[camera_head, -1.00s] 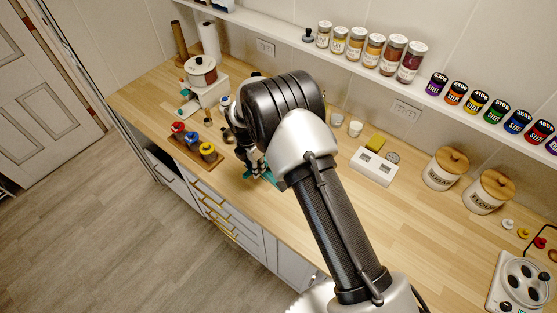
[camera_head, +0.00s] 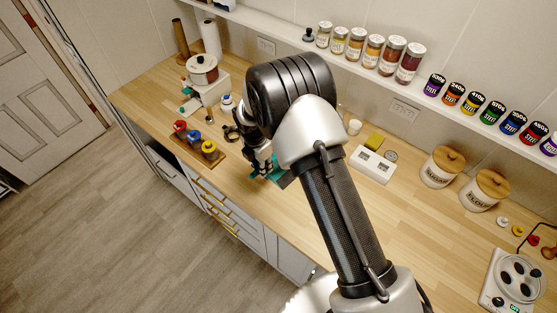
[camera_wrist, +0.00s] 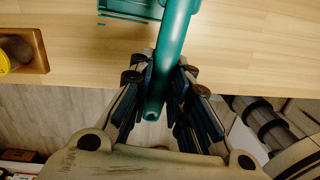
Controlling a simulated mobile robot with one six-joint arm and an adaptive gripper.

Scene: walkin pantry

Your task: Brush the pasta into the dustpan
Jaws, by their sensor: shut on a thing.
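My gripper (camera_wrist: 163,92) is shut around a teal round handle (camera_wrist: 174,45), which runs up out of the top of the wrist view; I take it for the brush handle. A flat teal piece with slots, apparently the dustpan (camera_wrist: 128,10), lies on the counter just left of the handle, cut off by the frame. In the head view my gripper (camera_head: 262,166) is low over the counter's front part, with teal parts (camera_head: 284,180) beside it. My arm hides much of this spot. I cannot make out any pasta.
A wooden rack with red, blue and yellow items (camera_head: 198,146) stands left of my gripper. A pot on a white unit (camera_head: 203,75) is farther left. A white box (camera_head: 371,163) and wooden-lidded canisters (camera_head: 441,170) stand right. The counter's front edge (camera_wrist: 75,85) is close by.

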